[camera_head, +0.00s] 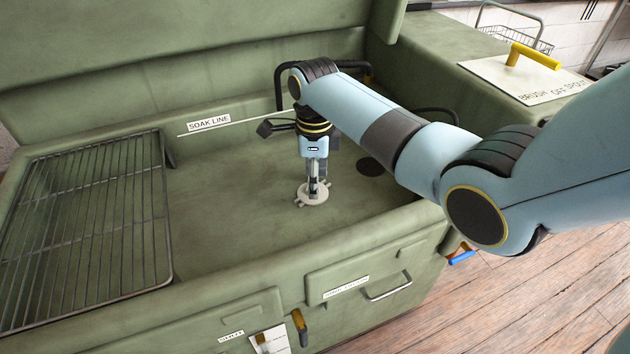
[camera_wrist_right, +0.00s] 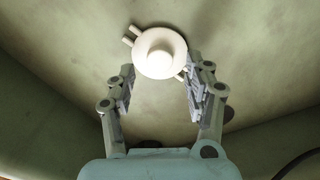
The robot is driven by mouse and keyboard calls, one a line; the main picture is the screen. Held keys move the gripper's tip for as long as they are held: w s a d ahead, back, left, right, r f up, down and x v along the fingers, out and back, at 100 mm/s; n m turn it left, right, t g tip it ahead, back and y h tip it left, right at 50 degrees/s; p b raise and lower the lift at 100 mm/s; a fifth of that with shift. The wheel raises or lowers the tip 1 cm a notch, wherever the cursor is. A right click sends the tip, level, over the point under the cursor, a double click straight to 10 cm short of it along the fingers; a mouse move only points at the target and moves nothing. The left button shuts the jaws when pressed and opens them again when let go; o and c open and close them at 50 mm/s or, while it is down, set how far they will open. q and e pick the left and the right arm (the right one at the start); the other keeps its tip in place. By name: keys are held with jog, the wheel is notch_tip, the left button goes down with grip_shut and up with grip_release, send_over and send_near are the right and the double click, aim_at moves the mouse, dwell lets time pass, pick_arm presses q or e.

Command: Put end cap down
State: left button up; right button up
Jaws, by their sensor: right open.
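The end cap (camera_head: 312,195) is a pale round disc with small lugs on its rim. It lies on the floor of the green basin (camera_head: 235,215). In the right wrist view the end cap (camera_wrist_right: 160,52) shows its raised centre hub, just beyond the fingertips. My right gripper (camera_head: 315,182) points straight down over the end cap. In the right wrist view its two fingers (camera_wrist_right: 160,85) are apart, with an empty gap between them. I cannot tell whether a fingertip touches the rim. My left gripper is not in view.
A wire rack (camera_head: 90,225) covers the basin's left side. A dark drain (camera_head: 370,166) lies right of the gripper. A hose (camera_head: 365,75) arches behind my arm. The basin floor left of the cap is clear.

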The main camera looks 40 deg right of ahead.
notch_tip(320, 180, up, 11)
jog(key=p, duration=0.1)
jog(key=shift+f, duration=0.2)
jog(key=shift+p, duration=0.3)
